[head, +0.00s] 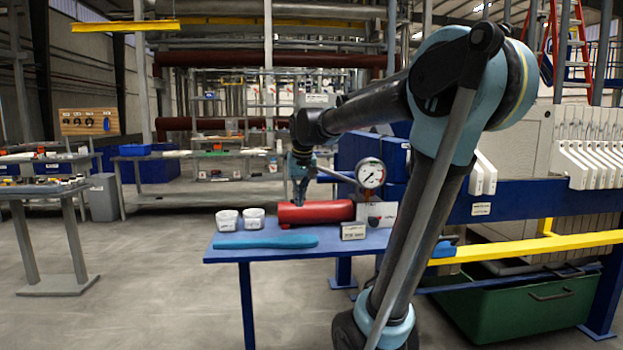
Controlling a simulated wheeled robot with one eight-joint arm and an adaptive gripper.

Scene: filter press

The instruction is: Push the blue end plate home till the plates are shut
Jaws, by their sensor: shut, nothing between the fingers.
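The filter press stands at the right. A blue block that looks like the end plate (396,165) shows at its left end, partly hidden behind my arm. A few white plates (483,174) hang just right of my arm, and a pack of several white plates (590,165) hangs further right. A clear gap lies between these two groups. My gripper (299,198) points down, shut and empty, in front of or over the left end of a red cylinder (318,212). I cannot tell whether it touches the cylinder. It is left of the press, apart from the blue block.
A blue table (285,254) holds white cups (228,220), a light-blue tool (265,242) and a label block (353,231). A pressure gauge (371,174) stands behind. A yellow rail (530,246) runs along the press above a green bin (525,305).

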